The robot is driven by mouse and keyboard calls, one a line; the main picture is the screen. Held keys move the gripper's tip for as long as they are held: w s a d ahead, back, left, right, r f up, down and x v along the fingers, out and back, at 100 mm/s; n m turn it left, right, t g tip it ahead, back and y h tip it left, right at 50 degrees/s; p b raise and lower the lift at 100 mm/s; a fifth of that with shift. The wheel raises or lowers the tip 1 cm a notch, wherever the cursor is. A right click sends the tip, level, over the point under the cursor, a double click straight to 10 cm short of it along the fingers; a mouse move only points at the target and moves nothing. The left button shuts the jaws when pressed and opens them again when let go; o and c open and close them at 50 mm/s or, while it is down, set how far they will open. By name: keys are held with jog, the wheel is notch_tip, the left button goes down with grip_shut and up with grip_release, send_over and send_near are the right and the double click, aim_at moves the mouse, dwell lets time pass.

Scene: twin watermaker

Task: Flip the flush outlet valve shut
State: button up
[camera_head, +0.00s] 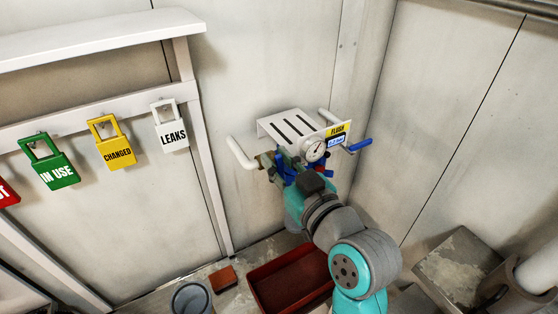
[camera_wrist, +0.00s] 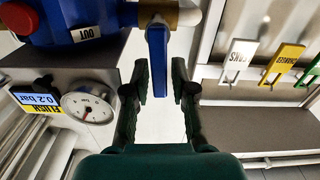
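In the wrist view, a blue lever handle (camera_wrist: 157,62) hangs down from a brass valve body (camera_wrist: 165,16) beside the blue housing's OUT label (camera_wrist: 86,34). My gripper (camera_wrist: 160,80) is open. Its two dark green fingers stand on either side of the lever's lower part, with a visible gap on each side. In the head view, the brass fitting (camera_head: 266,160) shows at the left of the blue housing, by a white pipe (camera_head: 240,153). My arm hides most of the housing and my fingertips there.
A bracket shelf (camera_head: 290,123) carries a FLUSH label (camera_head: 338,130) and a round gauge (camera_head: 315,150). A second blue lever (camera_head: 360,145) sticks out right. A red tray (camera_head: 262,284) and bucket (camera_head: 190,299) lie below.

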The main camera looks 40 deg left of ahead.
jog(key=shift+c, duration=0.2)
grip_shut()
jog(key=shift+w+d+m, duration=0.1)
jog(key=shift+w+m, duration=0.1)
jog(key=shift+m, duration=0.3)
jog(key=shift+o, duration=0.2)
grip_release()
